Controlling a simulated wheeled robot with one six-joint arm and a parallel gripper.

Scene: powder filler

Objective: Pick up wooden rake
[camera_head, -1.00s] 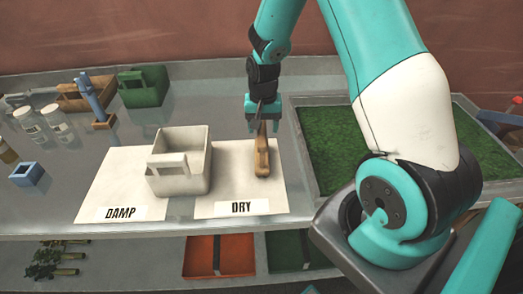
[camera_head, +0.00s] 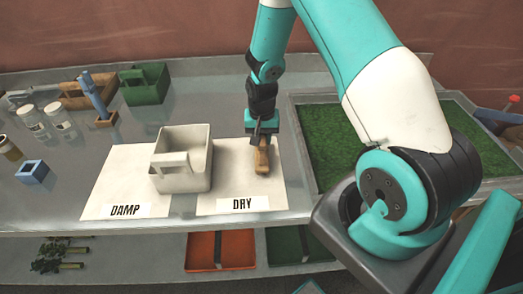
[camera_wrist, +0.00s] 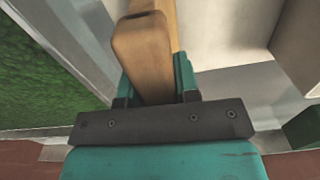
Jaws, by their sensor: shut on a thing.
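The wooden rake (camera_head: 262,161) is a light brown wooden piece above the white card marked DRY (camera_head: 222,194). My gripper (camera_head: 262,140) points down over it and is shut on its handle. In the wrist view the wood (camera_wrist: 147,55) runs between the teal fingers of my gripper (camera_wrist: 155,80). Most of the rake's far end is hidden. I cannot tell whether its lower end still touches the card.
A white caddy (camera_head: 182,180) stands left of the rake, across the DAMP card (camera_head: 110,185). A green turf tray (camera_head: 335,150) lies to the right. Jars (camera_head: 62,122), a green caddy (camera_head: 144,85) and a blue block (camera_head: 33,173) stand at the left.

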